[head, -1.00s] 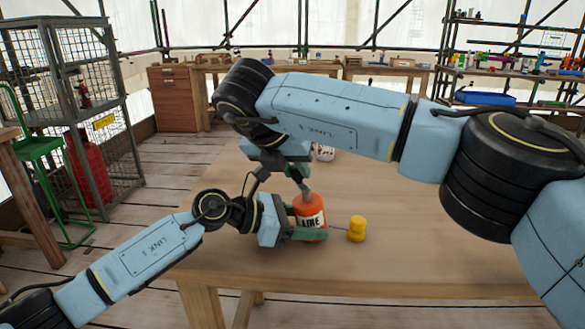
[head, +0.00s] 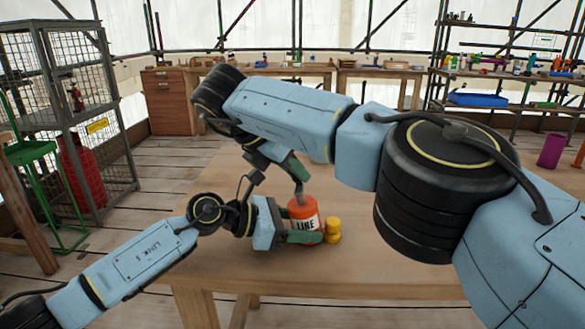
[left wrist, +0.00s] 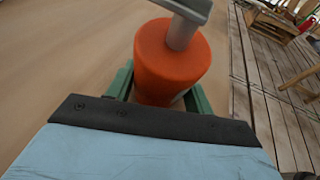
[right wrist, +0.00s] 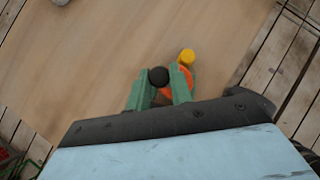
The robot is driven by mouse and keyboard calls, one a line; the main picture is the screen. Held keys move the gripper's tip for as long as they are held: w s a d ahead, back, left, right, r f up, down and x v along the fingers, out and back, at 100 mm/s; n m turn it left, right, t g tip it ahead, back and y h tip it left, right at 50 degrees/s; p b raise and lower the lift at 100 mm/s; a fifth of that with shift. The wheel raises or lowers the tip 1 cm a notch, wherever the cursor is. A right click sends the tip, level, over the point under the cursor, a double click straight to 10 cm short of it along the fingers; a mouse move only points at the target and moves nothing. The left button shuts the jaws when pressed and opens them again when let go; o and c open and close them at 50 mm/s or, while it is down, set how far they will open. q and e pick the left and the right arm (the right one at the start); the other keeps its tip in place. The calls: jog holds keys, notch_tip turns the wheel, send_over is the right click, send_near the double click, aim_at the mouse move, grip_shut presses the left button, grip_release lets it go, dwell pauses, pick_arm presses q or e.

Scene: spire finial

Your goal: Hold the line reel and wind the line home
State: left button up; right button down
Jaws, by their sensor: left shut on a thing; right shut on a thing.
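The line reel (head: 304,217) is an orange drum with a "LINE" label, upright at the table's front part; it also shows in the left wrist view (left wrist: 165,60). My left gripper (head: 300,238) is shut around its lower body from the left. A grey crank stands on its top, with a dark knob (right wrist: 158,76) seen in the right wrist view. My right gripper (right wrist: 160,85) is above the reel, shut on the crank knob. A yellow bobbin-shaped weight (head: 333,230) stands right beside the reel; any line between them is too short or hidden to see.
The wooden table (head: 400,245) is mostly clear to the right of the reel. A pale, partly hidden object stands behind my right arm. A wire cage (head: 60,110), a green stool (head: 35,160) and workbenches stand farther off.

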jog(key=c, duration=1.2)
grip_release()
jog(key=shift+c, duration=0.2)
pick_arm(q)
jog(key=o, duration=0.8)
jog(key=shift+o, duration=0.2)
